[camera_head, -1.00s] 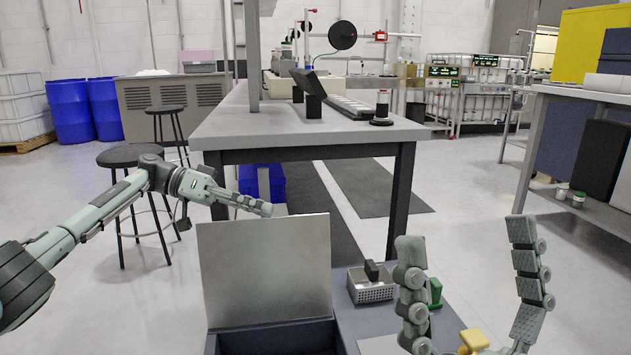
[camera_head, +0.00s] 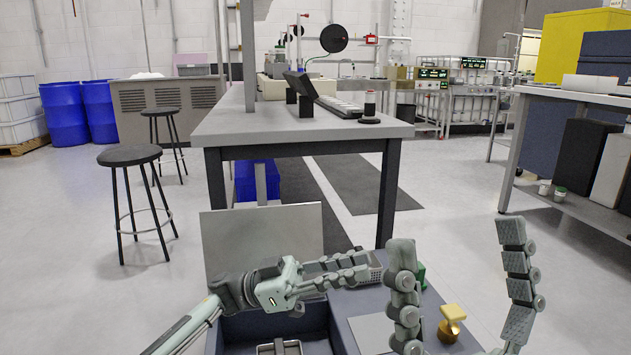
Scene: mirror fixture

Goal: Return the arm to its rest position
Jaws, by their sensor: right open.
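My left gripper (camera_head: 355,266) is over the open dark blue box (camera_head: 235,325), in front of its upright silver lid (camera_head: 262,238). Nothing is visibly held. My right gripper (camera_head: 457,240) is at the lower right with its fingers far apart, open and empty. Its left finger partly hides the area behind it. A gold knob with a yellow top (camera_head: 452,322) stands between the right fingers in the picture, on the work surface beyond or below them.
A metal part (camera_head: 279,348) lies in the box. A wire basket (camera_head: 375,272) and a green object (camera_head: 421,274) are partly hidden behind my grippers. A light grey plate (camera_head: 372,332) lies right of the box. A grey table (camera_head: 290,130) stands ahead; stools (camera_head: 130,156) stand left.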

